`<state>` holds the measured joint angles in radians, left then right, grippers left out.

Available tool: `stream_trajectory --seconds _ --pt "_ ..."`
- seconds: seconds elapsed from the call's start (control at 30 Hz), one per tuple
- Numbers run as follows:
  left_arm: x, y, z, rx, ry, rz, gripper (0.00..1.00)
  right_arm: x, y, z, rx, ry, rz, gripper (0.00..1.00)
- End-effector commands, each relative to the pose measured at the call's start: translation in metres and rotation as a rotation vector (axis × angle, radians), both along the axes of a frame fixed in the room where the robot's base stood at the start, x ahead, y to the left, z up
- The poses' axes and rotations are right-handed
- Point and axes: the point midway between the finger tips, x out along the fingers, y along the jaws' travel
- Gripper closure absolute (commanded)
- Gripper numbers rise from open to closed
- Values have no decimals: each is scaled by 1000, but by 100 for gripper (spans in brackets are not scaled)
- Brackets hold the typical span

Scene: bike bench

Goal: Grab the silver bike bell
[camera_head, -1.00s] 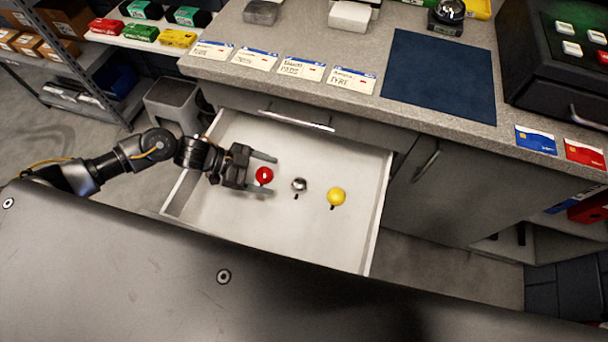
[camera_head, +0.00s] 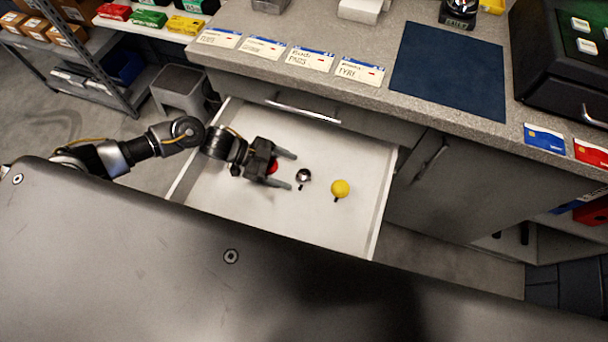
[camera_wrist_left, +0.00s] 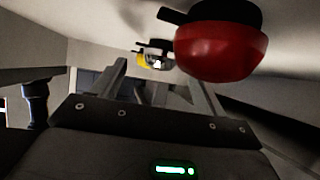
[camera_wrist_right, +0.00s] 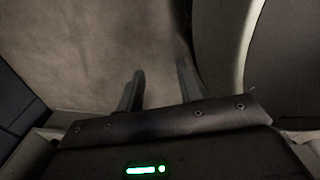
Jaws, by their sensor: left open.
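The silver bike bell (camera_head: 303,176) stands in the open drawer, between a red bell (camera_head: 272,167) and a yellow bell (camera_head: 340,188). My left gripper (camera_head: 292,171) is open and empty, its fingers pointing right at the silver bell, which lies just past the fingertips. The red bell is partly hidden by this gripper. In the left wrist view the red bell (camera_wrist_left: 220,50) looms large near the fingers, and the silver bell (camera_wrist_left: 158,62) shows small ahead, overlapping the yellow one. My right gripper (camera_wrist_right: 160,72) shows only in its wrist view, fingers apart and empty above the floor.
The white drawer (camera_head: 225,195) has low walls around the bells, with free floor to the right. The bench top (camera_head: 385,100) overhangs its back, carrying cards and a blue mat (camera_head: 448,70). A grey stool (camera_head: 180,88) stands at left.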

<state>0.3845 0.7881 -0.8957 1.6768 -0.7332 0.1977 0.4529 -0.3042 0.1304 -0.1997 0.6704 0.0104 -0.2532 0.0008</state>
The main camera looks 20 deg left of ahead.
Motion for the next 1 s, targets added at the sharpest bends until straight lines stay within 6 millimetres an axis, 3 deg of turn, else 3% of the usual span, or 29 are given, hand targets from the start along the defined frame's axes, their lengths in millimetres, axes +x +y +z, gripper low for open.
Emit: stream_trajectory --seconds 0.23,0.57,0.93,1.0 --pt "5 -34 -12 -1 -1 0 26 -2 5 6 7 0 -1 64" --pt "6 -39 -16 0 -1 0 26 -6 10 5 13 6 -4 64" --pt "6 -39 -16 0 -1 0 75 -6 10 5 13 7 -5 64" --pt "6 -39 -16 0 -1 0 75 -6 10 5 12 7 -4 64"
